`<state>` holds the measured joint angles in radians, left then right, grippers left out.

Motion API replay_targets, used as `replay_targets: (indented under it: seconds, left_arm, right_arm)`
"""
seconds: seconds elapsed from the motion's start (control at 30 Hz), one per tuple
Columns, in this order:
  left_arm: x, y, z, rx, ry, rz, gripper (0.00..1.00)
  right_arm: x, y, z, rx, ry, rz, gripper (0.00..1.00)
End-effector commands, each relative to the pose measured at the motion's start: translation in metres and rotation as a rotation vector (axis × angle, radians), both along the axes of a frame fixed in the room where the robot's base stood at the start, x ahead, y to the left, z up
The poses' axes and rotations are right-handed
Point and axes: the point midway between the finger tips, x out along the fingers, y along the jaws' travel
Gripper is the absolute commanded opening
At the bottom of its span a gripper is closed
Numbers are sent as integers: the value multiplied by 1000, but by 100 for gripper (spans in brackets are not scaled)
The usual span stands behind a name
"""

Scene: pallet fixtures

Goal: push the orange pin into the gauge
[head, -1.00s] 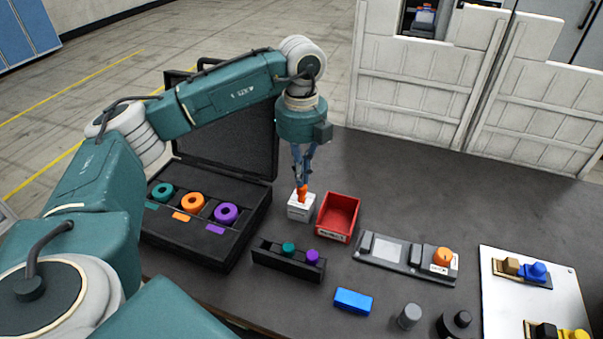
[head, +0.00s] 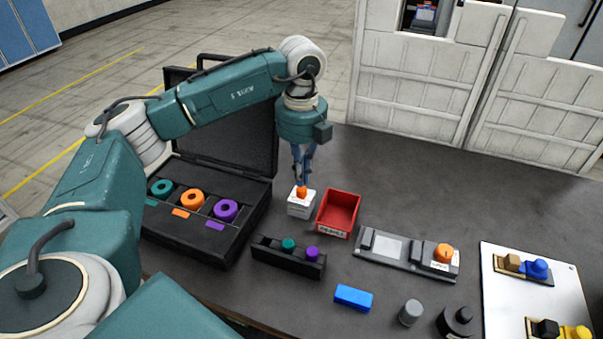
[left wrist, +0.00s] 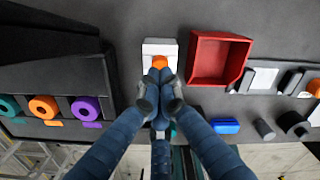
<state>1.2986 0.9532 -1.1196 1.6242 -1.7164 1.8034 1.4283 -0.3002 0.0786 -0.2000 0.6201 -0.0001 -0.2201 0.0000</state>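The orange pin (head: 301,192) stands upright at the top of the small white gauge block (head: 299,208). Only its upper part shows; how deep it sits in the gauge is hidden. In the left wrist view the orange pin (left wrist: 158,62) shows just past my fingertips, above the white gauge (left wrist: 160,46). My left gripper (head: 301,182) points down right above the pin, and its fingertips (left wrist: 160,76) are together. I cannot tell whether the tips touch the pin's top. My right gripper is not in view.
A red bin (head: 339,213) stands close to the right of the gauge. An open black case (head: 190,235) with colored rings is at left. A black holder (head: 288,262) with teal and purple pins lies in front. A grey fixture (head: 403,262) and blue block (head: 353,298) are further right.

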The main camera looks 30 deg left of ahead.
Motion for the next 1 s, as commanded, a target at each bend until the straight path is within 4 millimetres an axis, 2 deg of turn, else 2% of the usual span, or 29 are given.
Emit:
replay_targets:
  seconds: [0.27,1.0]
  left_arm:
    - [0,0,12,-1,-1,0,0]
    - [0,0,79,-1,-1,0,0]
  right_arm:
    - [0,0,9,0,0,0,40]
    - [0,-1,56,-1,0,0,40]
